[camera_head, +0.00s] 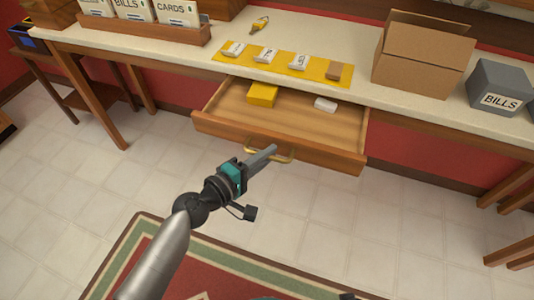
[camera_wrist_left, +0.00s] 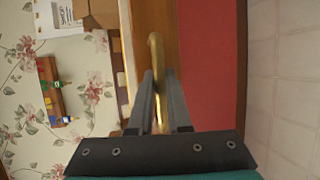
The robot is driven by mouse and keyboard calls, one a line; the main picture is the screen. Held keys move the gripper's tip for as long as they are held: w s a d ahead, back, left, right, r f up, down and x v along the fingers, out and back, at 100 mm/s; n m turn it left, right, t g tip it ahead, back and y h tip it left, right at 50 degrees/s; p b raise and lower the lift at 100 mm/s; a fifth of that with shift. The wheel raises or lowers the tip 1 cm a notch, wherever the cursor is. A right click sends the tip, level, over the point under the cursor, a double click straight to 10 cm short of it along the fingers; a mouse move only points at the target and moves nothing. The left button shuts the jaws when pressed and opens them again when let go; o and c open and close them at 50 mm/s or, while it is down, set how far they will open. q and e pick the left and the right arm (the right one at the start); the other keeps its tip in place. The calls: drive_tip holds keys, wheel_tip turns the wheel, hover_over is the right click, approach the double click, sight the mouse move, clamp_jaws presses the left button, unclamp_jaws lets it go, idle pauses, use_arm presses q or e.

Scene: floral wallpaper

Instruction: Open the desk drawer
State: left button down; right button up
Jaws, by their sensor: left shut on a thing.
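The wooden desk drawer (camera_head: 290,140) stands pulled out from under the pale desk top (camera_head: 350,85), with its inside showing. A yellow box (camera_head: 262,94) and a small white item (camera_head: 325,104) lie in it. The brass handle (camera_head: 283,158) is on the drawer's front. My left gripper (camera_head: 268,153) is at the handle, and in the left wrist view its fingers (camera_wrist_left: 160,85) are shut on the brass handle (camera_wrist_left: 156,50). The fingers hide part of the handle. My right gripper is not clearly in view.
On the desk top are a yellow mat (camera_head: 265,64) with several small packets, a yellow-tagged key (camera_head: 259,24), an open cardboard box (camera_head: 423,58), a grey BILLS box (camera_head: 499,87) and a wooden card rack (camera_head: 150,30). Tiled floor and a rug (camera_head: 120,262) lie in front of the desk.

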use_arm(q)
drive_tip(key=c, duration=1.2)
unclamp_jaws()
drive_tip(key=shift+o, duration=0.2)
drive_tip(key=b+v, duration=0.1)
drive_tip(key=v, duration=1.4)
use_arm(e)
drive_tip(key=shift+w+a+r, duration=0.65)
drive_tip(key=shift+r, duration=0.1)
use_arm(q)
drive_tip(key=shift+a, duration=0.1)
use_arm(e)
drive_tip(key=shift+w, duration=0.1)
